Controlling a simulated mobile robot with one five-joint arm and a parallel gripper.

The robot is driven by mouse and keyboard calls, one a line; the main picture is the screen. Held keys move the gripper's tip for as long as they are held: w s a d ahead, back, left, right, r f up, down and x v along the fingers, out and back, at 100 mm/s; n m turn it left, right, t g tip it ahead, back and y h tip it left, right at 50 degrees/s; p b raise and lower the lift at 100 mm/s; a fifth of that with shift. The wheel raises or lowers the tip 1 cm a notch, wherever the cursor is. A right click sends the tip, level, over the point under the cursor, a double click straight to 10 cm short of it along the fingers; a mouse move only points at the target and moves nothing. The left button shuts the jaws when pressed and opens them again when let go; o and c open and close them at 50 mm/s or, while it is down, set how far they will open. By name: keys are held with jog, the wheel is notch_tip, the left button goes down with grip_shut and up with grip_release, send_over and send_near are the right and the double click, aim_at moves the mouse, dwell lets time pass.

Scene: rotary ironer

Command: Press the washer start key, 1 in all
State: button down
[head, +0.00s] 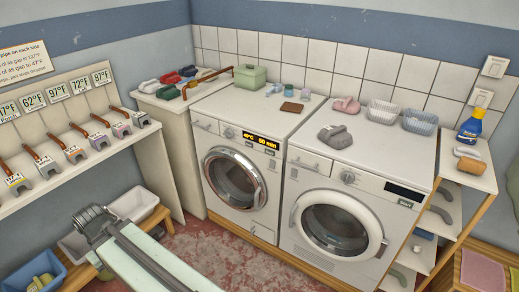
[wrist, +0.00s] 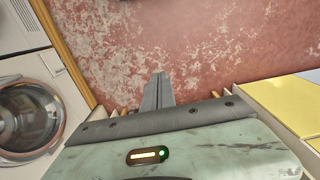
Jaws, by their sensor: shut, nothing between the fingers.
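Two white front-loading machines stand side by side against the tiled wall in the head view. The left machine (head: 236,178) has a lit amber display (head: 260,141) reading about 40° and 60 min, with a small dark key (head: 262,153) just below it. The key lettering is too small to read. My gripper (wrist: 160,78) is shut and empty in the wrist view, over the red floor and apart from both machines. A round door shows at that view's left edge.
A shelf of tagged pipes (head: 71,152) runs along the left wall. A blue bin (head: 32,272) is at lower left; a shelf unit (head: 465,165) stands right. Floor (head: 215,245) before the machines is clear.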

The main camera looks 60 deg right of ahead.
jog(key=shift+w+a, duration=0.1)
jog(key=w+d+f+m+t+y+b, duration=0.1)
jog(key=w+d+f+m+t+b, duration=0.1)
jog(key=w+d+m+t+b, duration=0.25)
jog(key=w+d+f+m+t+y+b, duration=0.1)
jog(key=w+d+f+m+y+b, duration=0.15)
jog(key=w+d+m+b, duration=0.35)
jog(key=w+d+r+m+t+h+b, duration=0.1)
jog(key=d+m+t, duration=0.2)
jog(key=d, duration=0.6)
jog(key=d+r+m+t+h+b, duration=0.1)
jog(key=d+m+t+h+b, duration=0.15)
jog(key=d, duration=0.65)
jog(key=s+d+r+m+h+b, duration=0.1)
jog(key=s+d+m+h, duration=0.3)
jog(key=d, duration=0.7)
jog(key=s+d+r+m+t+h+b, duration=0.1)
jog(key=s+d+m+h+b, duration=0.3)
jog(key=s+d+m, duration=0.4)
jog(key=s+d+r+m+h+b, duration=0.1)
jog(key=s+d+m+h, duration=0.3)
jog(key=d, duration=1.1)
jog(key=s+m+b, duration=0.1)
jog(key=s+m, duration=0.2)
jog(key=shift+s+d+r, duration=0.2)
jog(key=shift+s+d, duration=0.05)
jog(key=shift+s, duration=0.15)
jog(key=shift+d, duration=0.1)
